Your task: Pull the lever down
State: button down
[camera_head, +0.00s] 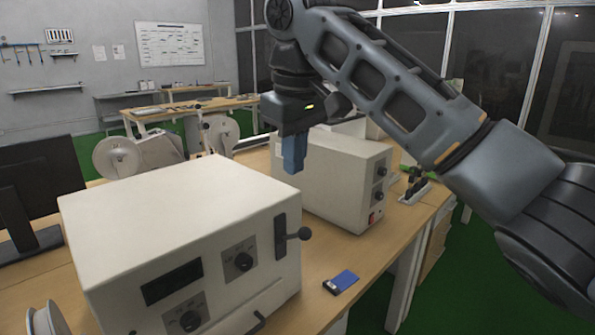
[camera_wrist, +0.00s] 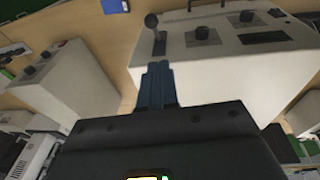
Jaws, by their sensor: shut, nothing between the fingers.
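The lever (camera_head: 299,234) is a dark handle with a round black knob, on a vertical slotted plate at the right of the front panel of the near cream box (camera_head: 170,220). The knob sticks out to the right of the plate, about halfway up it. In the wrist view the lever (camera_wrist: 152,22) shows beyond my fingertips. My gripper (camera_head: 293,168) has blue fingers, shut and empty, pointing down. In the head view it hangs above and behind the lever, in front of the second cream box. The fingers also show in the wrist view (camera_wrist: 157,70). I see no contact with the lever.
The second cream box (camera_head: 335,180) with knobs and a red switch stands behind. A blue card-like item (camera_head: 342,281) lies on the wooden table (camera_head: 320,310) before the near box. A black monitor (camera_head: 40,195) is at left. The table's right edge borders green floor.

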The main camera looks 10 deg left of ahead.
send_near(303, 231)
jog(key=f, duration=0.1)
jog(key=w+a+f, duration=0.1)
jog(key=f, duration=0.3)
jog(key=shift+w+a, duration=0.25)
jog(key=shift+w, duration=0.15)
jog(key=shift+d+f, duration=0.2)
jog(key=shift+f, duration=0.45)
jog(key=shift+s+d+f+t+y+b, duration=0.2)
jog(key=shift+d+f+t+y+b, duration=0.15)
jog(key=shift+t+y+b, duration=0.2)
jog(key=shift+s+d+f+t+y+b, duration=0.25)
jog(key=shift+f+t+y+b, duration=0.2)
jog(key=shift+y+b, duration=0.2)
notch_tip(303, 231, down, 11)
jog(key=s+d+t+y+b, duration=0.1)
jog(key=t+y+b, duration=0.5)
jog(key=b, duration=0.6)
jog(key=shift+s+d+r+m+y, duration=0.2)
jog(key=shift+s+d+m+y, duration=0.2)
jog(key=shift+d+y, duration=0.3)
jog(key=shift+a, duration=0.1)
